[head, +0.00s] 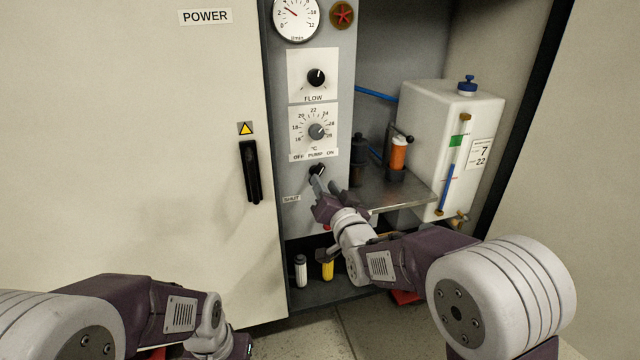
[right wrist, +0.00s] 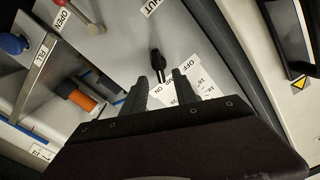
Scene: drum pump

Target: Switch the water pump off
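The pump switch (head: 317,170) is a small black knob on the grey panel, under the "OFF PUMP ON" label (head: 315,155). Its pointer seems to lean up and right, toward ON. My right gripper (head: 325,185) is just in front of the knob and partly covers it. In the right wrist view the knob (right wrist: 157,62) is just beyond the tips of my right gripper (right wrist: 160,82), roughly between them. The fingers are apart with nothing between them, and no contact shows. My left gripper (head: 240,347) is at the bottom edge, mostly cut off.
A flow knob (head: 316,77) and a temperature dial (head: 316,131) are above the switch. A black door handle (head: 252,172) is to the left. A metal shelf (head: 400,192), an orange-and-black bottle (head: 398,153) and a white tank (head: 455,125) are to the right.

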